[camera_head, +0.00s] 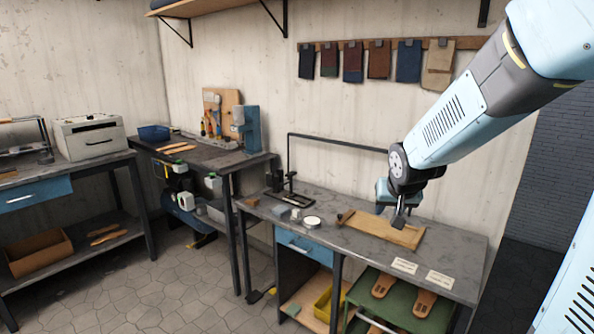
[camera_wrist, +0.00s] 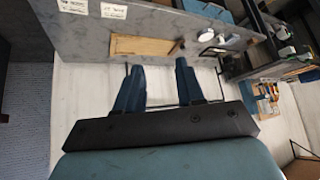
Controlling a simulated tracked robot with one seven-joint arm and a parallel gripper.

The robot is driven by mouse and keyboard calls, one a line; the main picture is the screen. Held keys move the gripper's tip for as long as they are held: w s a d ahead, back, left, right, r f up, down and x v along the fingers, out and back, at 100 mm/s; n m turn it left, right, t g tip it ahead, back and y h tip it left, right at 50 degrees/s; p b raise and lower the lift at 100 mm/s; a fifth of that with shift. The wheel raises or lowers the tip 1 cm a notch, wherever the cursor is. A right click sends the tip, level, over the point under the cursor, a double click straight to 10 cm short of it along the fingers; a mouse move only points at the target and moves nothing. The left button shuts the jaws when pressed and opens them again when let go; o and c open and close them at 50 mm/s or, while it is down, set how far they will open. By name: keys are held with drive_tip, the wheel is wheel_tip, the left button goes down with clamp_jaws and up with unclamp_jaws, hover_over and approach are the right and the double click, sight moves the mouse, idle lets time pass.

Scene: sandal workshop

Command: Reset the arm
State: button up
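My arm reaches in from the right of the head view. My gripper (camera_head: 398,213) is at its lower end, over or in front of the wooden board on the grey workbench; the exact gap cannot be told. In the wrist view, my gripper (camera_wrist: 158,66) shows two blue fingers spread apart with nothing between them. The wooden board (camera_head: 408,236) lies flat on the bench and also shows beyond the fingers in the wrist view (camera_wrist: 140,46). A small dark tool with a wooden part (camera_head: 346,216) lies at the board's left end.
The grey workbench (camera_head: 460,258) also holds white labels (camera_head: 404,266), a round white dish (camera_head: 312,222) and a black stand. A black rail (camera_head: 340,142) rises behind. Leather pieces (camera_head: 379,58) hang on the wall. A green cart with sandal soles (camera_head: 422,303) stands below.

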drive_tip(key=s+r+g, duration=0.1)
drive_tip(key=s+r, duration=0.3)
drive_tip(key=s, duration=0.7)
drive_tip(key=s+r+n, duration=0.1)
drive_tip(key=s+r, duration=0.3)
drive_tip(key=s, duration=0.8)
drive_tip(key=shift+d+r+g+y, duration=0.25)
drive_tip(key=shift+d+g+y, duration=0.05)
drive_tip(key=shift+d+g, duration=0.1)
